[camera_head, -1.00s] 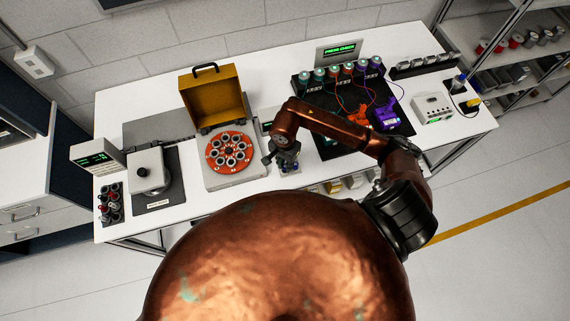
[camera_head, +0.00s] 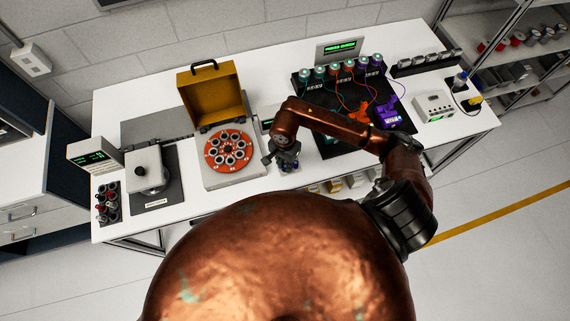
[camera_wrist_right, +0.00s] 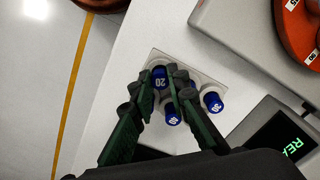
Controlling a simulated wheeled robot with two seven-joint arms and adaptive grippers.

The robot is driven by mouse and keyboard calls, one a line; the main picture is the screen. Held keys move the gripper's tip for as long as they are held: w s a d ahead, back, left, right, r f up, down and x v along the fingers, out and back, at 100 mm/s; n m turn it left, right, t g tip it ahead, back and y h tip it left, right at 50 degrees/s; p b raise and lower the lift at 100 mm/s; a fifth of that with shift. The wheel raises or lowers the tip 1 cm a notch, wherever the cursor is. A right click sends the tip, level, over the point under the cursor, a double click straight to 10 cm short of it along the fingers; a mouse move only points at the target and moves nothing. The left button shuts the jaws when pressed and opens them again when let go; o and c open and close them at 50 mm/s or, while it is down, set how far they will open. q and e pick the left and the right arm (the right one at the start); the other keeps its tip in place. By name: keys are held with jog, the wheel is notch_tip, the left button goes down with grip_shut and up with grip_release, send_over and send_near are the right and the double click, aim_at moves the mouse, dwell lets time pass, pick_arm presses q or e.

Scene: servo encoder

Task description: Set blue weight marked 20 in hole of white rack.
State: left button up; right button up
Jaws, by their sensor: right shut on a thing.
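The blue weight marked 20 (camera_wrist_right: 158,80) is between the fingertips of my right gripper (camera_wrist_right: 164,80), which is shut on it. The gripper also shows in the head view (camera_head: 287,161), low over the front of the table. The white rack (camera_wrist_right: 194,66) lies under the fingertips in the right wrist view. The weight is over or at the rack; I cannot tell how deep it sits, since the fingers hide part of it. Other blue weights stand in the rack beside the gripper, one below (camera_wrist_right: 172,114) and one at right (camera_wrist_right: 213,102). My left gripper is not in view.
An orange round carousel (camera_head: 229,151) on a grey base is left of the gripper, with an open yellow box (camera_head: 213,96) behind it. A small display (camera_wrist_right: 285,140) is close to the rack. A black mat (camera_head: 340,145) with wired parts lies to the right.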

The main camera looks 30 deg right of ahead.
jog(key=shift+f, duration=0.2)
jog(key=o, duration=0.9)
jog(key=shift+r+p, duration=1.3)
jog(key=shift+r, duration=1.75)
jog(key=shift+s+f, duration=0.1)
